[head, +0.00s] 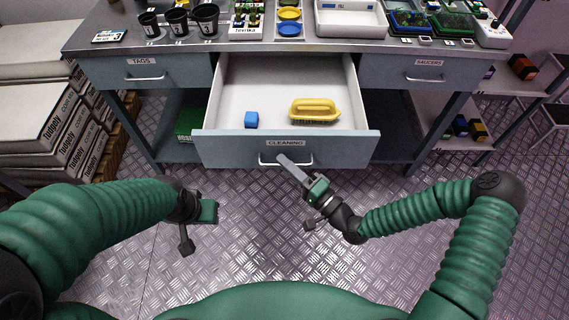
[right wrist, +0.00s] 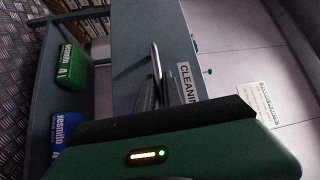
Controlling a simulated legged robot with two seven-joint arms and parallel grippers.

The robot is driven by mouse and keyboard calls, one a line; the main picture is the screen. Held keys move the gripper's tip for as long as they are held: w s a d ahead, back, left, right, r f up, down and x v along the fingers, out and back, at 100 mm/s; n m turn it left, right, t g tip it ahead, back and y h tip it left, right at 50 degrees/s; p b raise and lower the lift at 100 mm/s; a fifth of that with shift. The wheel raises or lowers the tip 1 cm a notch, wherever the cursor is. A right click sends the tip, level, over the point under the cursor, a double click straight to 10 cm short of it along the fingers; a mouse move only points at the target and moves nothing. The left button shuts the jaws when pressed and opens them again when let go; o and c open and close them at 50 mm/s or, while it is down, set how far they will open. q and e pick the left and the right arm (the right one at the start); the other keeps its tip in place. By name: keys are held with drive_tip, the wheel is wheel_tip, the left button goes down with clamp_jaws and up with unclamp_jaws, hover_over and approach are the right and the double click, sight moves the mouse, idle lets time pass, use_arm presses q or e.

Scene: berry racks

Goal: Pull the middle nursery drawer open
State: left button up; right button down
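The middle drawer, labelled CLEANING (head: 226,147), stands well out from the bench with its white inside showing.
The bench's TAGS drawer (head: 147,72) and SAUCERS drawer (head: 424,75) are closed on either side. Black pots (head: 178,21), a white tray (head: 350,18) and seedling trays stand on top. Stacked bags (head: 45,125) stand at left. The metal floor before the drawer is clear.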

drive_tip(key=c, duration=1.8)
unclamp_jaws()
drive_tip(key=shift+w+d+f, duration=0.15)
drive_tip(key=shift+d+f, duration=0.1)
drive_tip(key=shift+d, duration=0.05)
drive_tip(key=shift+o, duration=0.2)
drive_tip(key=shift+d+r, duration=0.1)
drive_tip(key=shift+d, duration=0.05)
use_arm(q)
drive_tip(key=shift+w+d, duration=0.1)
drive_tip(key=shift+d, duration=0.25)
drive_tip(key=shift+a, duration=0.1)
use_arm(e)
drive_tip(key=shift+s, duration=0.25)
use_arm(q)
drive_tip(key=shift+r+p, duration=0.5)
drive_tip(key=shift+r, duration=0.05)
use_arm(e)
drive_tip(key=v, duration=1.6)
drive_tip(key=shift+d, duration=0.25)
